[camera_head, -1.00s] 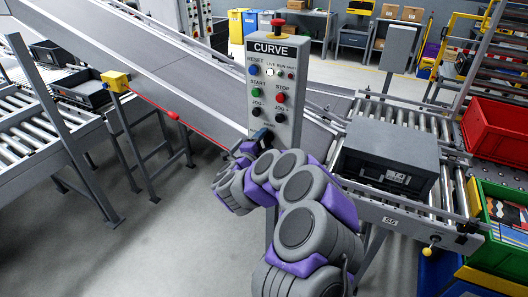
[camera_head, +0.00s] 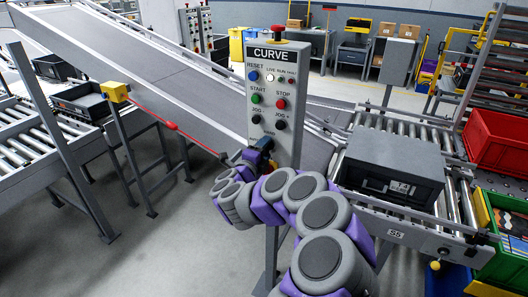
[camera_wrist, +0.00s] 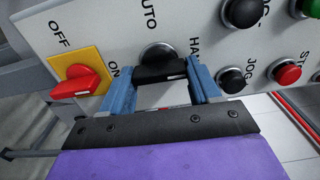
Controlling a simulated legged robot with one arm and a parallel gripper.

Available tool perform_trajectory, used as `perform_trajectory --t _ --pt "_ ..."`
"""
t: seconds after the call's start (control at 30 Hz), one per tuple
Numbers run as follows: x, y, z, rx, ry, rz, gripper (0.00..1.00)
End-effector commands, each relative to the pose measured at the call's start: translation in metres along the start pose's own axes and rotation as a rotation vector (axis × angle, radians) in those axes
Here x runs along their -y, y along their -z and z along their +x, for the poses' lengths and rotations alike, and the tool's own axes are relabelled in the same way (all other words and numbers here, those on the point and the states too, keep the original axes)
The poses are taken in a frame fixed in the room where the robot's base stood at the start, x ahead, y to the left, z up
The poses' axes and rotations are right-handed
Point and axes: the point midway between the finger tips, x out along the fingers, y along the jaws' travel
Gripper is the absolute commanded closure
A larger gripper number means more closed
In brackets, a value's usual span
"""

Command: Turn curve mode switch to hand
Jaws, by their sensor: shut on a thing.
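The curve mode switch (camera_wrist: 158,64) is a black knob on a pale panel in the wrist view. The AUTO label stands above it and the HAND label to its right. The knob's bar lies across the picture, its right end with a pale mark on the HAND side. My gripper (camera_wrist: 163,88) has its blue fingers on either side of the knob and is shut on it. In the head view, my gripper (camera_head: 264,150) is at the lower part of the CURVE control panel (camera_head: 293,145) and hides the switch there.
In the wrist view, a red OFF/ON rotary switch (camera_wrist: 76,82) on a yellow plate sits close left of my gripper. Black jog buttons (camera_wrist: 231,79) and a red stop button (camera_wrist: 285,72) sit right. A grey box (camera_head: 392,165) rests on the roller conveyor beside the panel.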

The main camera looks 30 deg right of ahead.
Motion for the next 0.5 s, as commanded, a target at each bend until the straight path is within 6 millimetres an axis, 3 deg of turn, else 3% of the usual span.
perform_trajectory --t 0.1,0.13,0.37,0.5 --pt "-0.0054 0.0015 -0.0002 -0.004 -0.012 -0.001 0.69" --pt "-0.0054 0.0015 -0.0002 -0.004 -0.012 -0.001 0.35" --pt "-0.0034 0.0013 -0.0001 -0.003 -0.007 -0.001 0.13" --pt "-0.0026 0.0009 -0.0002 -0.002 -0.006 -0.001 0.13"
